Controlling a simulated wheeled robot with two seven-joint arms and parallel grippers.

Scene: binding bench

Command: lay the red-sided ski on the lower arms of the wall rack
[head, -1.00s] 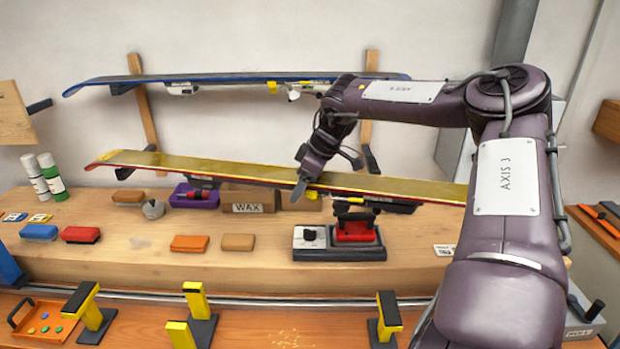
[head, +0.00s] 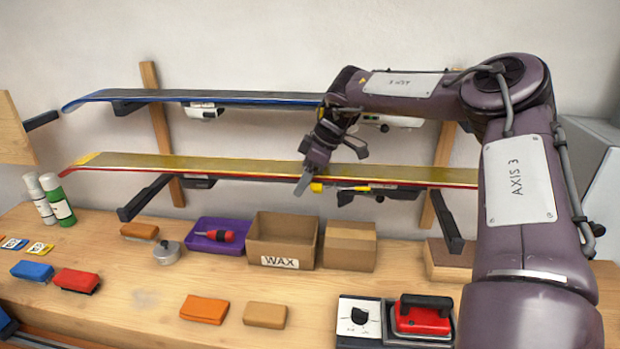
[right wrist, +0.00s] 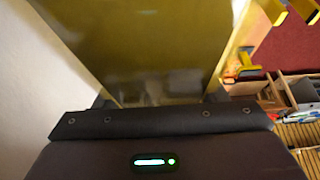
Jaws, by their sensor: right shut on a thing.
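The red-sided ski (head: 230,167), with a yellow base facing up, is held level in front of the wall rack. My right gripper (head: 307,182) is shut on it near its middle; its yellow base also fills much of the right wrist view (right wrist: 150,45). The wall rack's lower arms show below the ski, a left one (head: 148,197) and a right one (head: 447,222); the ski appears above them and apart from them. A blue-sided ski (head: 220,97) lies on the upper arms (head: 128,106). My left gripper is not in view.
Below, the wooden bench (head: 120,290) holds a WAX box (head: 282,241), a second carton (head: 349,245), a purple tray (head: 215,235), bottles (head: 57,198) and a red waxing iron (head: 422,315). The wall between the rack's posts is clear.

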